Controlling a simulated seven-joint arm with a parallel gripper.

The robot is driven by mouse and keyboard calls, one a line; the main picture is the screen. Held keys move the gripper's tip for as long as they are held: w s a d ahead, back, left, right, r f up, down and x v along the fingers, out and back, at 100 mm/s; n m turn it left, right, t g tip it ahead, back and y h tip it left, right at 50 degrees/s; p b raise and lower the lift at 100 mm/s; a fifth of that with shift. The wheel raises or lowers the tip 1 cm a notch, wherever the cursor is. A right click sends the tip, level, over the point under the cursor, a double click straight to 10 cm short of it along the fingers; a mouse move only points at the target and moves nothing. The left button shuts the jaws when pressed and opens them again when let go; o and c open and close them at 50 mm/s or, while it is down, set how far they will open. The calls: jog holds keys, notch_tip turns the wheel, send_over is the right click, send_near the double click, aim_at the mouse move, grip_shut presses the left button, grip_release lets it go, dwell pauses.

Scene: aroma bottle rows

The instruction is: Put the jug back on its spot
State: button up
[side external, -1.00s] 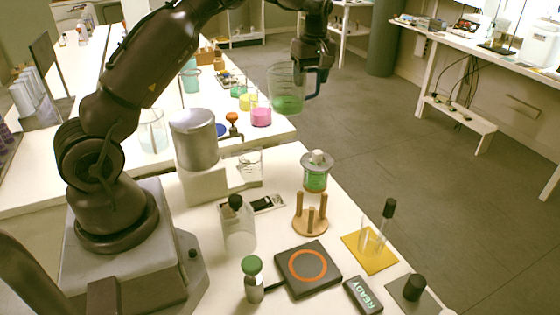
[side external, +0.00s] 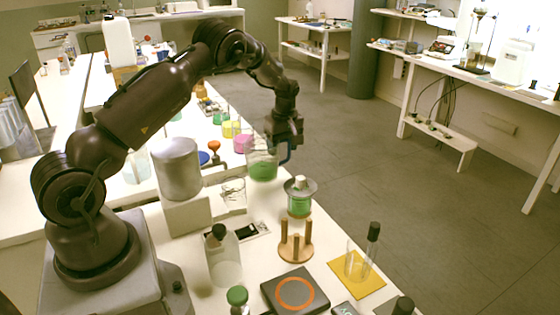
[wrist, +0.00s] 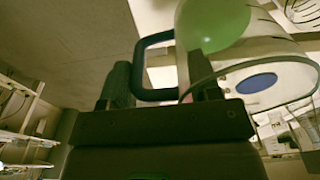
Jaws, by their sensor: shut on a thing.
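My gripper (side external: 286,138) is shut on the handle of a clear jug (side external: 263,169) holding green liquid. The jug looks upright, above the far right part of the bench; whether its base touches anything is hard to tell. In the wrist view the dark blue handle (wrist: 153,68) is between my gripper's fingers (wrist: 162,90), and the jug body with its green liquid (wrist: 214,22) is at the upper right. No spot is clearly marked as the jug's.
A lidded green vessel (side external: 299,200) and a wooden peg stand (side external: 296,252) stand in front of the jug. An empty beaker (side external: 233,190) and a silver cylinder (side external: 178,168) are left. A ringed black pad (side external: 272,290) and yellow mat (side external: 374,282) lie nearer.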

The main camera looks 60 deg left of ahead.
jog(key=shift+f, duration=1.9)
jog(key=shift+f, duration=0.15)
jog(key=o, duration=1.3)
